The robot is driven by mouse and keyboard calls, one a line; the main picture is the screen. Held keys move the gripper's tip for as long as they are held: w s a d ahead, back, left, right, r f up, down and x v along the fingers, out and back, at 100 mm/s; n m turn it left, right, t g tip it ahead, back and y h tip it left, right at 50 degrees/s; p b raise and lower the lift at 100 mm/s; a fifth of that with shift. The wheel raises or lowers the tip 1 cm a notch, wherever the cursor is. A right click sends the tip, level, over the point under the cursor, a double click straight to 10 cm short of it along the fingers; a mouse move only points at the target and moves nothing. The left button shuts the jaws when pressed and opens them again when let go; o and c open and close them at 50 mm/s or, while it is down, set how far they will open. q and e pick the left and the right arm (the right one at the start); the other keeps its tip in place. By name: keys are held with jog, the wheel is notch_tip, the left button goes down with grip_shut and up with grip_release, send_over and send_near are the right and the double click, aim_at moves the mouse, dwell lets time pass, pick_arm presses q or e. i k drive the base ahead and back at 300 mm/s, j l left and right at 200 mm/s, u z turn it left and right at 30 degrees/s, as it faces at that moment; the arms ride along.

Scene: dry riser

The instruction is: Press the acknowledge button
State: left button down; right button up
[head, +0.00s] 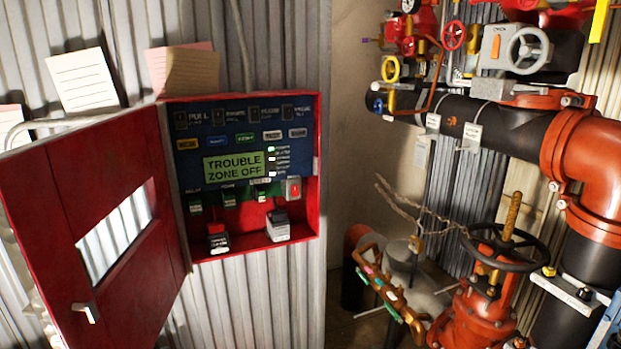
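A red alarm panel (312,225) is mounted on the corrugated wall left of centre. Its door (60,200) hangs open to the left. A green display (234,165) on its blue face reads "TROUBLE ZONE OFF". Above the display is a row of small labelled buttons: an amber one (188,144), a blue one (216,141), a green one (245,139) and paler ones (272,135). Their labels are too small to read, so I cannot tell which is acknowledge. Neither of my grippers shows in the head view.
The open door has a window and a handle (86,312). Paper notes (82,80) are on the wall above it. At the right are a large pipe (480,115), a valve handwheel (508,247) and several smaller valves. The space directly before the panel face looks clear.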

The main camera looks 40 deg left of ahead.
aim_at(189, 142)
jog(key=u, duration=1.6)
